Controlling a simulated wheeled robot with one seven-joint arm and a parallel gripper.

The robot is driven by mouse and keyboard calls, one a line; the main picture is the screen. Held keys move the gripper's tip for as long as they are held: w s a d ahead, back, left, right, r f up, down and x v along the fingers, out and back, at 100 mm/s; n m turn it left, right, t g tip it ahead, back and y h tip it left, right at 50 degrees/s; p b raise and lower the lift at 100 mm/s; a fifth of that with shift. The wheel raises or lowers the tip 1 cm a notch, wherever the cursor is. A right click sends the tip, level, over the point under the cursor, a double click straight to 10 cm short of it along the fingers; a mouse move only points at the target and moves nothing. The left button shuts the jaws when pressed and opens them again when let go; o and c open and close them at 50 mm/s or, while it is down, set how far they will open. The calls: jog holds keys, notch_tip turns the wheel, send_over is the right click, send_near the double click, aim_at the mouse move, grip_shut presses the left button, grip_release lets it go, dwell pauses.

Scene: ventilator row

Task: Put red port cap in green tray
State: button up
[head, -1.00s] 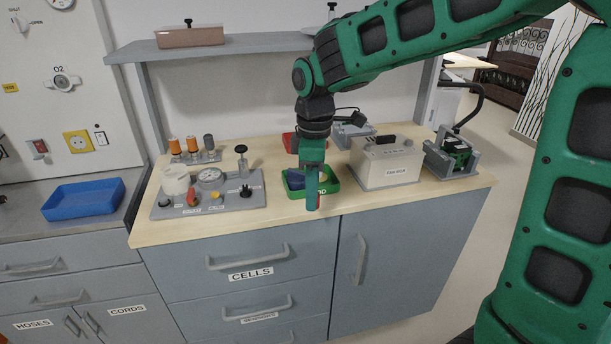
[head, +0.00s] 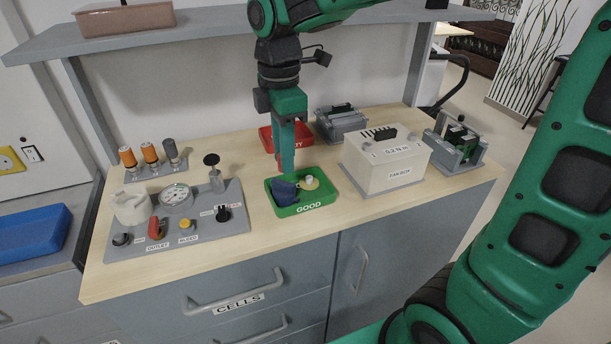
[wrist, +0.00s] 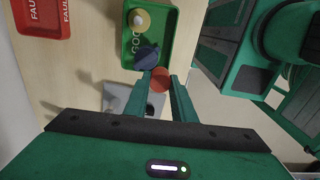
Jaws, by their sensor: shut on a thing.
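My gripper (head: 287,168) points down over the left back side of the green tray (head: 306,209) marked GOOD. In the wrist view its fingers (wrist: 161,84) are shut on the red port cap (wrist: 160,77). In the head view the cap is almost wholly hidden by the fingers. The wrist view shows the green tray (wrist: 166,61) just beyond the cap, which appears above its near edge; the exact height cannot be told. The tray holds a dark blue piece (head: 284,192) and a yellow-and-white round piece (head: 309,184).
A red tray (head: 267,139) with a fault label stands behind the green tray. A white fan box (head: 385,165) stands to the right, and a grey panel (head: 190,232) with a gauge and knobs to the left. A shelf (head: 230,27) hangs above the bench.

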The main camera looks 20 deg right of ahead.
jog(key=w+d+f, duration=0.1)
jog(key=d+f, duration=0.1)
jog(key=d, duration=0.1)
jog(key=w+d+f, duration=0.1)
jog(key=d, duration=0.1)
jog(key=w+d+f, duration=0.1)
jog(key=d+f, duration=0.1)
jog(key=d, duration=0.1)
jog(key=shift+w+d+f, duration=0.3)
jog(key=shift+w+f, duration=0.05)
jog(key=shift+f, duration=2)
jog(key=shift+f, duration=0.2)
jog(key=shift+s+f, duration=0.1)
jog(key=shift+f, duration=0.1)
jog(key=shift+s+d+f, duration=0.1)
jog(key=shift+s+f, duration=0.05)
jog(key=shift+f, duration=0.1)
jog(key=o, duration=1)
jog(key=shift+s, duration=0.15)
jog(key=shift+r, duration=0.1)
jog(key=shift+s, duration=0.1)
